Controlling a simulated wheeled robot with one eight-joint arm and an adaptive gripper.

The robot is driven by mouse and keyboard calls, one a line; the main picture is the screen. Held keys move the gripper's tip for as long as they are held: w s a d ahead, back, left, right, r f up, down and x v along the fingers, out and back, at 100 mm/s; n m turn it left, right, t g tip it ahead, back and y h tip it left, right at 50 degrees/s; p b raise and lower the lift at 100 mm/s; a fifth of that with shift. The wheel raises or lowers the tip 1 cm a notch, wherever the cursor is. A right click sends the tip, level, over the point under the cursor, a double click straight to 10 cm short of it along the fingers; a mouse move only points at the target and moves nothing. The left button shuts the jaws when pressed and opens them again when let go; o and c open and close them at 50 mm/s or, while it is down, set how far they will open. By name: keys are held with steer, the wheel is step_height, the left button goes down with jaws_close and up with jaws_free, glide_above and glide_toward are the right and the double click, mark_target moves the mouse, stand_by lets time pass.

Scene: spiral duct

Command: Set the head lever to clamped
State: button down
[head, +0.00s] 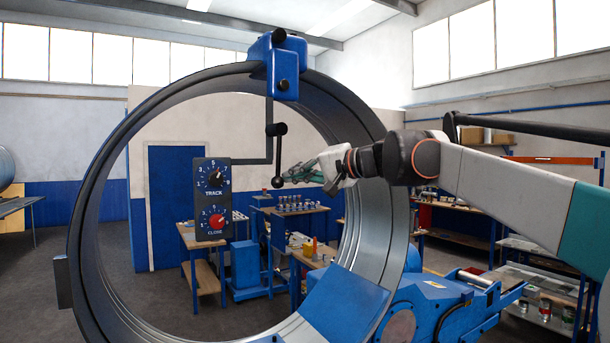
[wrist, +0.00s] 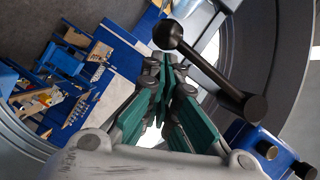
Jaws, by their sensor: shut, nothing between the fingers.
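A blue head (head: 287,75) sits on top of the large grey ring. Below it hangs a black ball-ended lever (head: 278,158), its hub at the top and its ball at the bottom, pointing almost straight down. In the wrist view the lever (wrist: 212,72) runs diagonally from its hub at lower right to its ball at upper left. My gripper (head: 287,175) comes in from the right, its tips close to the ball in the head view. In the wrist view my gripper (wrist: 166,68) is shut and empty, with the ball just beyond its tips. Contact cannot be told.
The ring (head: 92,220) surrounds this area. A blue machine base (head: 440,305) stands at lower right. Benches (head: 200,262) with small parts are behind.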

steer(key=shift+s+a+f+m+y+b, duration=0.15)
steer(key=shift+s+a+m+y+b, duration=0.2)
steer(key=shift+a+m, duration=0.25)
steer(key=shift+s+a+f+m+y+b, duration=0.2)
steer(key=shift+s+a+m+y, duration=0.2)
steer(key=shift+a+m, duration=0.2)
steer(key=shift+r, duration=0.1)
